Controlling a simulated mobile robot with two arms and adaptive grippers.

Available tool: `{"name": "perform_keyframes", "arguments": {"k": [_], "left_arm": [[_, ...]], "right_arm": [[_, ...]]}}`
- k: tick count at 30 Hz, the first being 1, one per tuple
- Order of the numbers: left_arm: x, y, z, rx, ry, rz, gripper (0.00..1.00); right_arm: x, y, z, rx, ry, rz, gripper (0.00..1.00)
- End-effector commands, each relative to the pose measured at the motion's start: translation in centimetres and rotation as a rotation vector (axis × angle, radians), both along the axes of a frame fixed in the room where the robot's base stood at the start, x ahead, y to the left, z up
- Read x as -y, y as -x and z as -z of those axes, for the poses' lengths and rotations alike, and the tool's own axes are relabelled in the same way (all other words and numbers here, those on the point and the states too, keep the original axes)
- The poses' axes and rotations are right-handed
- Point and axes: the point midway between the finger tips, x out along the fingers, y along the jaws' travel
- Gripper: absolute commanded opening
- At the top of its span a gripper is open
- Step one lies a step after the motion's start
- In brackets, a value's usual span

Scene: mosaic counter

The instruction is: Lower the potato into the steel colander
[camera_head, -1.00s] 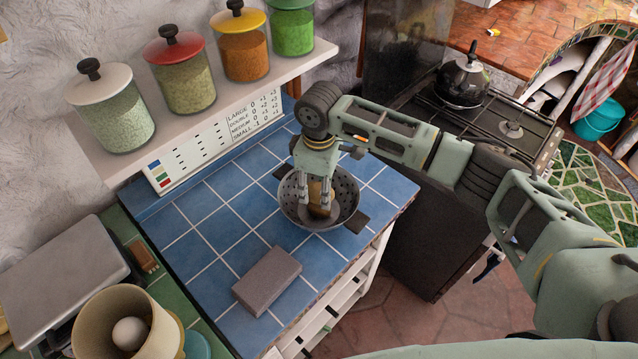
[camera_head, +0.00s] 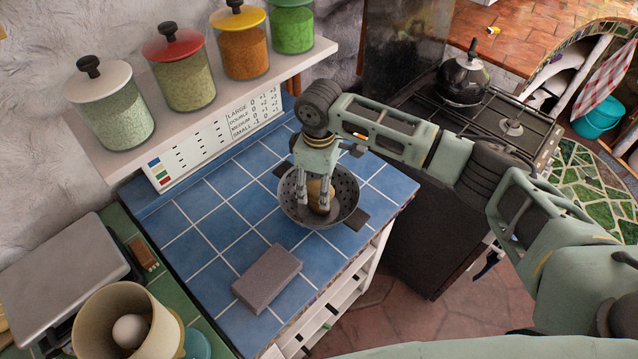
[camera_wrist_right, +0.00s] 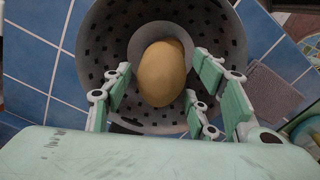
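The steel colander (camera_head: 347,187) stands upright on the blue tiled counter, its dark handles out to both sides. It also shows in the wrist view (camera_wrist_right: 104,52), with its holes around a plain round bottom. The brown potato (camera_head: 316,190) is inside the colander and appears to lie on its bottom; the wrist view shows the potato (camera_wrist_right: 162,75) near the middle. My right gripper (camera_head: 314,203) points down into the colander. Its fingers (camera_wrist_right: 160,98) are spread on either side of the potato, with gaps showing. My left gripper is not in view.
A grey block (camera_head: 267,279) lies on the blue tiles in front of the colander. Jars (camera_head: 182,75) stand on a shelf behind. A beige container (camera_head: 99,311) with an egg is at lower left. A kettle (camera_head: 462,82) sits on the stove at right.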

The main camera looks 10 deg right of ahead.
Motion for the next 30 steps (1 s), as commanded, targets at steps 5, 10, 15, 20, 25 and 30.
{"name": "perform_keyframes", "arguments": {"k": [5,10,15,20,25,30], "left_arm": [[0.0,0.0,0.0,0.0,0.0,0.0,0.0],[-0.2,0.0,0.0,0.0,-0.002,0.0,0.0],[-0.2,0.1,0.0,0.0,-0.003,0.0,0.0],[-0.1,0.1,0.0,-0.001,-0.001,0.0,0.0],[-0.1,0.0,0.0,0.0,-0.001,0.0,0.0],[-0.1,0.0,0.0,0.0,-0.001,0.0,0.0]], "right_arm": [[0.0,0.0,0.0,0.0,0.0,0.0,0.63],[0.0,0.0,0.0,-0.001,0.001,0.0,0.63],[-0.1,-0.1,-1.1,0.002,-0.001,-0.001,0.63],[0.0,-0.1,-4.1,0.005,-0.002,-0.001,0.63],[0.0,-0.1,-7.8,0.004,-0.001,0.0,0.63],[0.0,-0.1,-10.6,0.003,-0.001,-0.001,0.63]]}}
